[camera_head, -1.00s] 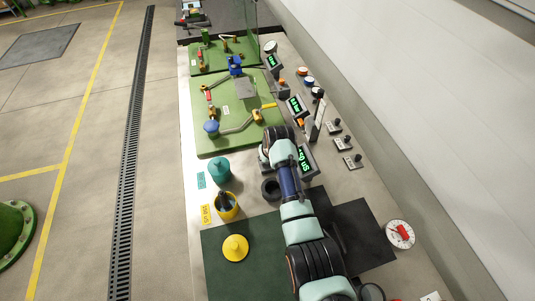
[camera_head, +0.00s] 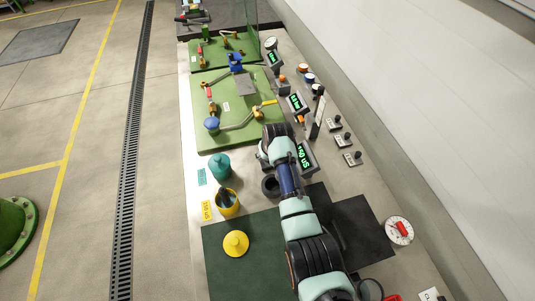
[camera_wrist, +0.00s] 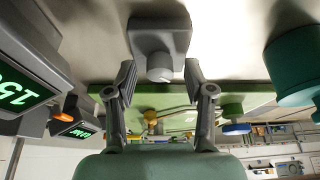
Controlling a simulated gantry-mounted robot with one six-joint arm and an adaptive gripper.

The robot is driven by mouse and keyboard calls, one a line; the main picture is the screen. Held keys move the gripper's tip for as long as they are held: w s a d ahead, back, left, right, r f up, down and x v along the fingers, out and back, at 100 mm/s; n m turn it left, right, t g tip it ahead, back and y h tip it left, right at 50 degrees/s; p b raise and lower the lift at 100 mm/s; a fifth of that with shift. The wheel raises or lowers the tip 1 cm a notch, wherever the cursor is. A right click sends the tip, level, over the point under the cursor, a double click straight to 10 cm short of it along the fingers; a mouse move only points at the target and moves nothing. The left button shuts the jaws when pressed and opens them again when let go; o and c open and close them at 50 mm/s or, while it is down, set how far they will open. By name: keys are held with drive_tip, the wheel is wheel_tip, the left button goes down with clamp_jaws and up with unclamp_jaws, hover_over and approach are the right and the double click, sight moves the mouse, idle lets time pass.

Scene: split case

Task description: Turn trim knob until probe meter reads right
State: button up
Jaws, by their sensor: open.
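In the wrist view a pale round knob (camera_wrist: 160,68) sticks out of a small grey box (camera_wrist: 160,38). My gripper (camera_wrist: 159,76) is open, with one finger on each side of the knob; I cannot tell whether they touch it. In the head view my arm hides the knob. A meter with green digits (camera_head: 305,155) stands just right of my wrist and seems to read 150 uS, partly covered. Its display also shows tilted at the left of the wrist view (camera_wrist: 14,88). A dark probe-like piece (camera_head: 225,196) stands in a yellow pot (camera_head: 229,211).
A teal pot (camera_head: 220,167) and a black ring (camera_head: 270,186) stand near my arm. A yellow lid (camera_head: 235,244) lies on the dark green mat (camera_head: 218,270). Green boards with pipework (camera_head: 213,139) lie beyond. Several small levers (camera_head: 343,140) and a dial (camera_head: 400,230) line the right side.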

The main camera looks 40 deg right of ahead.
drive_tip(key=v, duration=1.2)
drive_tip(key=a+r+n+t, duration=0.1)
drive_tip(key=a, duration=0.5)
drive_tip(key=a+r+n+t, duration=0.1)
drive_tip(key=a+t, duration=0.1)
drive_tip(key=a, duration=0.5)
drive_tip(key=a+r+t, duration=0.1)
drive_tip(key=a, duration=0.5)
drive_tip(key=shift+w+a+n, duration=0.2)
drive_tip(key=shift+w+n, duration=0.1)
drive_tip(key=shift+n, duration=0.1)
drive_tip(key=s+a+r+n+t+y, duration=0.1)
drive_tip(key=s+a+r+t, duration=0.1)
drive_tip(key=s+a+r, duration=0.4)
drive_tip(key=s+a+r+n+t+y, duration=0.1)
drive_tip(key=s+a+r+t, duration=0.2)
drive_tip(key=a, duration=0.5)
wheel_tip(320, 180, up, 28)
drive_tip(key=p, duration=2.9)
drive_tip(key=shift+d+f, duration=0.2)
drive_tip(key=shift+d, duration=0.1)
